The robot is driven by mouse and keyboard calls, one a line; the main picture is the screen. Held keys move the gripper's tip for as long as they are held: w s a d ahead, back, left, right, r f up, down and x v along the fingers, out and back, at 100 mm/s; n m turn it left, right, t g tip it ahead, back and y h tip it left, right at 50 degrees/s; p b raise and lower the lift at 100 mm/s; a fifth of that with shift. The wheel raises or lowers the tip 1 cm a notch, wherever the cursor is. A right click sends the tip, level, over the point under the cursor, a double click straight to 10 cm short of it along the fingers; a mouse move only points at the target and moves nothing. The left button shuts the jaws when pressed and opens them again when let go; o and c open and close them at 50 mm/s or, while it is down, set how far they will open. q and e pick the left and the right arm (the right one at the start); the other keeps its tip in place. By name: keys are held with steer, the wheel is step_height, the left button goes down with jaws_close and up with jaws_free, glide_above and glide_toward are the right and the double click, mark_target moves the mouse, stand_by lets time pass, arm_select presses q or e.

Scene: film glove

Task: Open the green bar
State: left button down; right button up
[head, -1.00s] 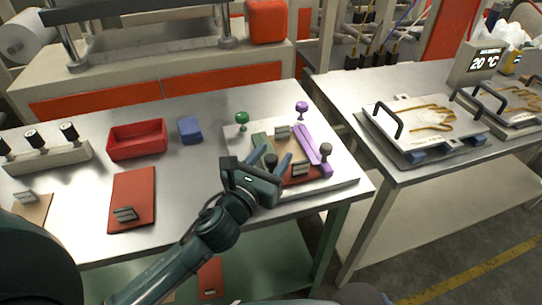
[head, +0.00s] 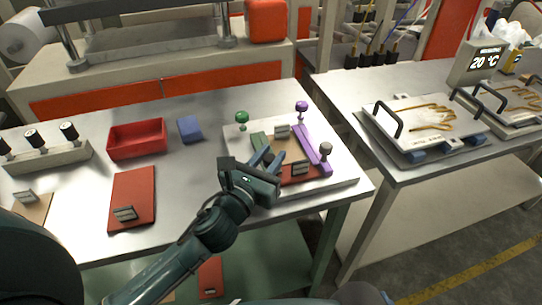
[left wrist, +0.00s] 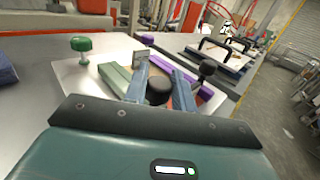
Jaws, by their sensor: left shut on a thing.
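The green bar (head: 259,142) lies on the left side of a pale plate (head: 233,132) on the steel table. In the left wrist view the green bar (left wrist: 116,77) runs toward my fingers, its near end partly hidden. A green knob (head: 242,118) stands by its far end. My left gripper (head: 266,160) is over the near end, shut on a black knob (left wrist: 158,91), which shows between its fingers in the left wrist view. The fingers largely hide this knob in the head view. My right gripper is not in view.
A purple bar (head: 312,146) lies on the plate's right side, with a purple knob (head: 302,106) and a dark knob (head: 326,150). A red block (head: 301,173) lies between the bars. A red tray (head: 137,139) and blue block (head: 190,128) stand left.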

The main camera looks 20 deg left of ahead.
arm_select(q)
steer(key=shift+s+a, duration=0.45)
steer(key=shift+a, duration=0.15)
steer(key=shift+s+a, duration=0.4)
steer(key=shift+a, duration=0.2)
steer(key=shift+s+a, duration=0.25)
steer(key=shift+a, duration=0.1)
steer(key=c, duration=1.2)
jaws_free()
